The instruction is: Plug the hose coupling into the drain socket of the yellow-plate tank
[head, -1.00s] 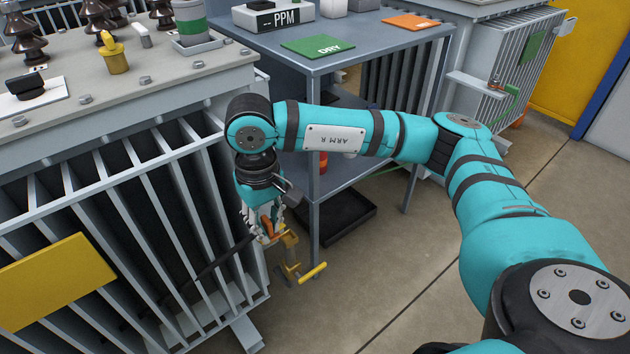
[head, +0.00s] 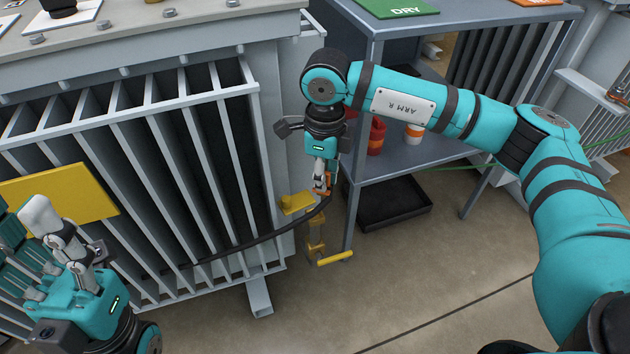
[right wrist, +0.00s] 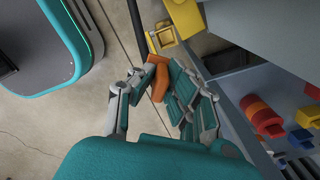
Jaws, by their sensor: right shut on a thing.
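My right gripper (head: 322,192) is shut on the orange hose coupling (right wrist: 160,76), which also shows small in the head view (head: 327,184). The black hose (head: 268,236) runs from it down-left along the radiator fins. The yellow-plate tank (head: 213,100) fills the left, with its yellow plate (head: 60,193) on the fins. The yellow drain fitting (head: 316,240) with a yellow handle (head: 336,257) is just below the gripper, by the tank's right corner. The coupling appears apart from it.
A grey table (head: 364,200) with a lower shelf stands right of the fitting, its leg close to the gripper. A black tray (head: 390,205) lies on the floor beneath. The floor in front is free.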

